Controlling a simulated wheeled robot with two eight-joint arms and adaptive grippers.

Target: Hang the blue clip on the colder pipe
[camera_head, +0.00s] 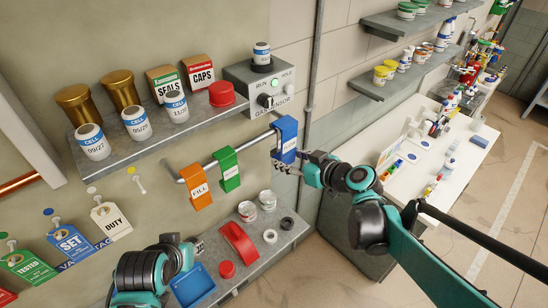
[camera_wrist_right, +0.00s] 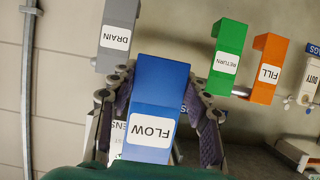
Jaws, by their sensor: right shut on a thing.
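The blue clip (camera_head: 286,134), labelled FLOW, is gripped by my right gripper (camera_head: 288,163) at the right end of the wall rail. In the right wrist view the blue clip (camera_wrist_right: 160,95) fills the space between both fingers. I cannot tell whether it touches the rail. A copper pipe (camera_head: 18,184) shows at the left edge, and a thin grey vertical pipe (camera_head: 314,65) runs up the wall right of the clip. Nothing visible tells which pipe is colder. My left arm is at the lower left; its fingers are not clearly visible.
An orange FILL clip (camera_head: 196,186) and a green RETURN clip (camera_head: 227,168) hang on the rail; a grey DRAIN clip (camera_wrist_right: 117,35) shows in the wrist view. Above is a shelf (camera_head: 150,147) with cells and boxes; below, a lower shelf (camera_head: 277,248) with a red part. Tags hang left.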

